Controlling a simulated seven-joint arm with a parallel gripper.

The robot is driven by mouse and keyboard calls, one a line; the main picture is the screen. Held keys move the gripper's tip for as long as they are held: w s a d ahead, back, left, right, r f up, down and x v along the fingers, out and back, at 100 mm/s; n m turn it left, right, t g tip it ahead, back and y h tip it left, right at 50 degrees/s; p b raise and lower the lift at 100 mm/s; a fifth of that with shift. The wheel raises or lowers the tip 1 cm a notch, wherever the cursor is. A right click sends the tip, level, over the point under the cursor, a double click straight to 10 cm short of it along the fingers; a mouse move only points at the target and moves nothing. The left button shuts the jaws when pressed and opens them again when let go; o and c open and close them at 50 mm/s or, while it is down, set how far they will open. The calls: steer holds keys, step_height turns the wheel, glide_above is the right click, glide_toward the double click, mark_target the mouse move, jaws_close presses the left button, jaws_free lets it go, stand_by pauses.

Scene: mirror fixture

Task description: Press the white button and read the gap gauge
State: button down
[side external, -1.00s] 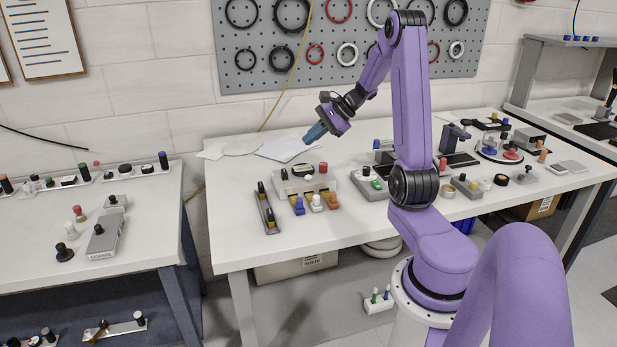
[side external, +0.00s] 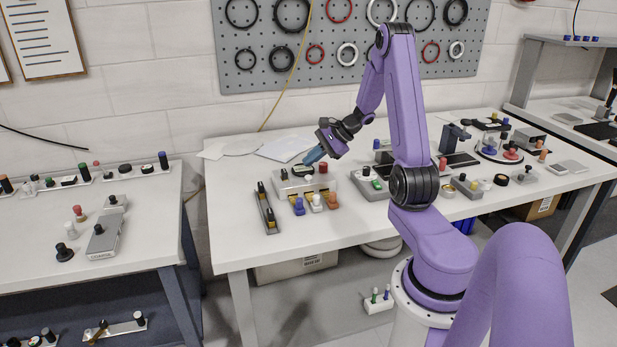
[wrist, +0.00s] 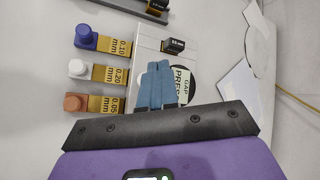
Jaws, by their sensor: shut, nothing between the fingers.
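The pale grey gap fixture (side external: 293,188) stands on the bench, with a dark oval dial (side external: 302,169) on top. A small white button (side external: 308,180) sits at its front and a red one (side external: 323,168) at its right. My gripper (side external: 308,161) is shut and empty, its blue fingertips pointing down just above or beside the dial; contact cannot be told. In the wrist view, my gripper (wrist: 156,72) covers part of the fixture (wrist: 150,38) and the dial. A label (wrist: 184,82) reading "GAP PRESS" is partly covered.
Blue (wrist: 86,36), white (wrist: 78,69) and orange (wrist: 75,102) knobs carry tags of 0.10, 0.20 and 0.05 mm, lined up beside the fixture. A dark rail with black posts (side external: 267,210) stands left. Paper sheets (side external: 287,148) lie behind. More devices stand right.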

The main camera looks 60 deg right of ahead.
steer(key=shift+f, duration=0.9)
steer(key=shift+f, duration=0.15)
stand_by(1.4)
steer(key=shift+f, duration=0.3)
steer(key=shift+f, duration=0.55)
stand_by(0.8)
steer(key=shift+r, duration=1)
steer(key=shift+r, duration=2.5)
steer(key=shift+a, duration=0.1)
